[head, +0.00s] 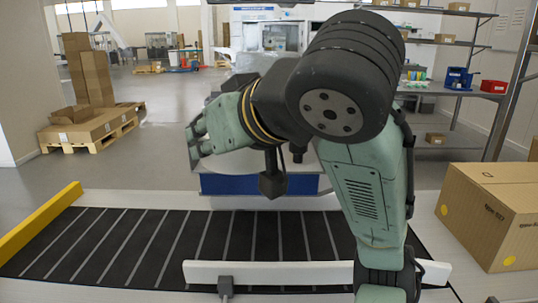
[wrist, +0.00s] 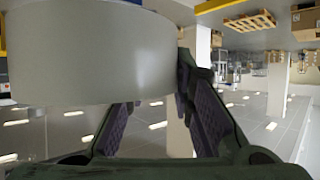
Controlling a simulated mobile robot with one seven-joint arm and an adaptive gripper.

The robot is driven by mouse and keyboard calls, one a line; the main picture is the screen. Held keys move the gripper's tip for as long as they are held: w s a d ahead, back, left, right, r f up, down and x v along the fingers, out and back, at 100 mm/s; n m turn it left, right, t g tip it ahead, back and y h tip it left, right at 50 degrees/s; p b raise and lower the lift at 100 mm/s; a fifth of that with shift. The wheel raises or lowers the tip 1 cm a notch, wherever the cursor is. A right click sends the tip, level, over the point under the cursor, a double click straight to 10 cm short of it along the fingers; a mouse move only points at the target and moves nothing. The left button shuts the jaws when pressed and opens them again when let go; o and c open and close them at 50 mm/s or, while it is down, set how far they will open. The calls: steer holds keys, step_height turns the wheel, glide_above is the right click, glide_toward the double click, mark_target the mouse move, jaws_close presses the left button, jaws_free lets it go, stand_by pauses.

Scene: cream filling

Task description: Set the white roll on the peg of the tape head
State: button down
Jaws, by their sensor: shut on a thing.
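The white roll (wrist: 90,55) fills the upper left of the wrist view as a large, pale, smooth curved side. In the head view my gripper (head: 198,138) is held out to the left, above the conveyor. The roll cannot be clearly told apart there, hidden by or blending with my arm and the pale background. I cannot make out the tape head or its peg in either view.
A dark conveyor (head: 110,245) with a yellow side rail (head: 40,228) runs across the front. A low white bar (head: 300,273) crosses its near side. A cardboard box (head: 490,215) stands at the right. A blue-sided base (head: 230,185) stands behind my arm.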

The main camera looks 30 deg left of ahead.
steer(key=w+a+p, duration=0.1)
steer(key=w+a, duration=0.1)
steer(key=w, duration=0.2)
steer(key=w+a+f+p, duration=0.1)
steer(key=w+a, duration=0.2)
steer(key=w, duration=0.2)
steer(key=w+a+p, duration=0.1)
steer(key=w+a, duration=0.2)
steer(key=w, duration=0.1)
steer(key=shift+w+a+f+p, duration=0.1)
steer(key=shift+w+f+p, duration=0.05)
steer(key=shift+f+p, duration=0.15)
steer(key=shift+w+f, duration=0.1)
steer(key=shift+f+p, duration=0.4)
steer(key=shift+f, duration=1.25)
steer(key=shift+f, duration=0.2)
steer(key=c, duration=1.4)
jaws_free()
steer(key=shift+r, duration=0.1)
